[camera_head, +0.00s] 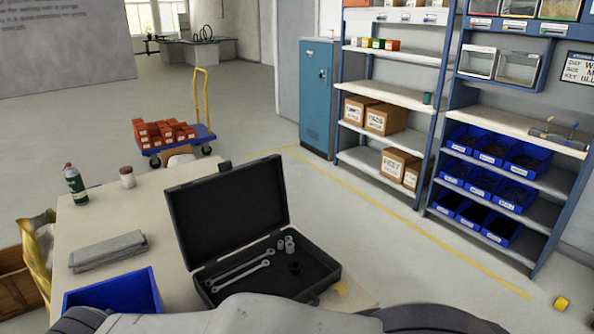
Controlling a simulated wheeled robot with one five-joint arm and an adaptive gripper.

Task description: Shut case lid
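A dark case stands open on the light workbench. Its lid (229,208) stands up at the back left, leaning a little back from upright. Its base (322,268) lies flat and holds two wrenches (240,275), several small sockets (287,244) and a dark round piece. Part of my own grey arm shows along the bottom edge, in front of the near bench edge. The fingertips of my gripper do not show, so whether it is open or shut is hidden.
On the workbench (95,215) are a green bottle (75,185), a small jar (127,177), a grey flat block (108,251) and a blue bin (113,293) left of the case. Shelves (400,95) and a blue locker (318,100) stand behind on the right. The floor between is clear.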

